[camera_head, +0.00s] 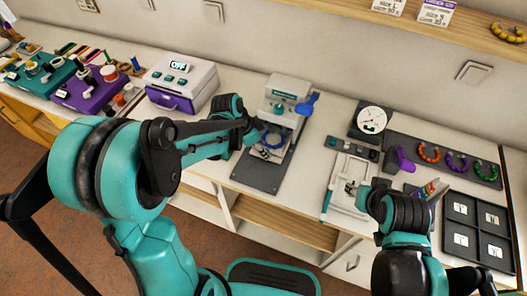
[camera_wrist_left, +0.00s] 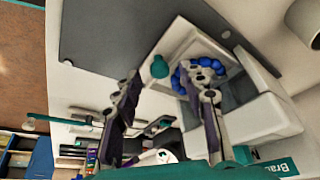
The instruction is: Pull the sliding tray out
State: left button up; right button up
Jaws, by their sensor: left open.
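A white bead machine (camera_head: 290,97) with a blue lever (camera_head: 308,103) stands on a dark grey base plate (camera_head: 262,178). The sliding tray (camera_wrist_left: 183,45) shows in the left wrist view, at the machine's front, with a ring of blue beads (camera_wrist_left: 200,72) on it and a teal knob (camera_wrist_left: 159,67) at its edge. The ring also shows in the head view (camera_head: 273,139). My left gripper (camera_head: 259,136) is at the machine's front. In the left wrist view its fingers (camera_wrist_left: 165,95) are open, with the knob appearing between them. My right gripper (camera_head: 358,190) is over a white board; its jaws are unclear.
A white box with an OFF display (camera_head: 182,80) stands left of the machine. A dial (camera_head: 371,120), bead bracelets on a rack (camera_head: 456,160) and a dark compartment tray (camera_head: 478,228) are at the right. The base plate in front of the machine is mostly clear.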

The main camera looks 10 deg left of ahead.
pick_arm(q)
jog(key=shift+w+d+f, duration=0.15)
jog(key=shift+d+f, duration=0.05)
jog(key=shift+f, duration=0.35)
jog(key=shift+c, duration=0.4)
grip_shut()
jog(key=s, duration=0.3)
jog(key=s+a, duration=0.1)
jog(key=s, duration=0.3)
jog(key=s+a+p, duration=0.1)
jog(key=s, duration=0.2)
jog(key=shift+s+r, duration=0.1)
jog(key=shift+s, duration=0.1)
jog(key=shift+s+a, duration=0.1)
jog(key=shift+s, duration=0.3)
jog(key=shift+o, duration=0.4)
grip_release()
jog(key=shift+s, duration=0.1)
